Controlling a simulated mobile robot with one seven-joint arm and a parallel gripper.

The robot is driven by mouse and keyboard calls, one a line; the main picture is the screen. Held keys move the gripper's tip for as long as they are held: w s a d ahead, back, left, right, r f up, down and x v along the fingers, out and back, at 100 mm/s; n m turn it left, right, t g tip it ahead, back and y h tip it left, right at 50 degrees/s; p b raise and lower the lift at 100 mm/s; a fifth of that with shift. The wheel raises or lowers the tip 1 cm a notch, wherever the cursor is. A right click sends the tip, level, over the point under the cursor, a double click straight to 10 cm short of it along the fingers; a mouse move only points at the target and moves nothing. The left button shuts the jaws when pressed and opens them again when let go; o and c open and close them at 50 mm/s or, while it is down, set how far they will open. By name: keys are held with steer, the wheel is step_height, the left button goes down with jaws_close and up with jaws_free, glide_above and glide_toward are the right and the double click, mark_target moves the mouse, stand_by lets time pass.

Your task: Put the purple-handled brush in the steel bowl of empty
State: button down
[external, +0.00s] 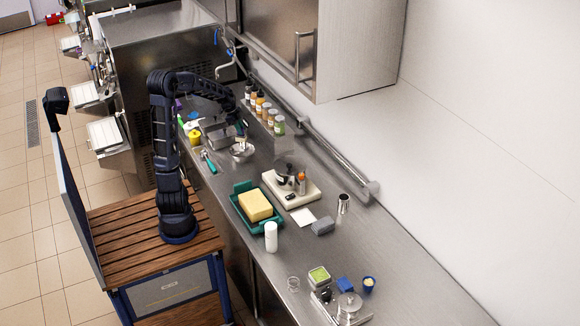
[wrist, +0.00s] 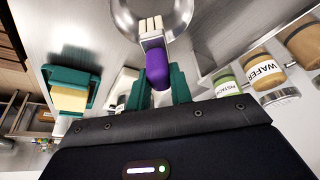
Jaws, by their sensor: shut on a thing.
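The purple-handled brush (wrist: 157,68) is between the teal fingers of my gripper (wrist: 160,95) in the wrist view. Its pale bristles point away from the gripper and overlap the inside of a round steel bowl (wrist: 180,12). I cannot tell whether the bristles touch the bowl. In the external view my gripper (external: 241,134) is just above the steel bowl (external: 242,154) on the counter. The brush is too small to make out there. The lower end of the handle is hidden by the fingers.
A rack of labelled jars (external: 266,112) stands behind the bowl. A teal-handled tool (external: 208,162) lies to its left. A green tray (external: 262,218) with a yellow block (external: 255,205) and a pale board (external: 303,196) are nearer. A wall rail (external: 325,150) runs along the back.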

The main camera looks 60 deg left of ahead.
mark_target(241, 141)
steer(key=shift+f, duration=4.15)
steer(key=c, duration=1.2)
jaws_free()
steer(key=shift+o, duration=0.2)
step_height(241, 141, up, 7)
steer(key=shift+f, duration=0.1)
steer(key=shift+d+r, duration=0.1)
steer(key=shift+r, duration=0.1)
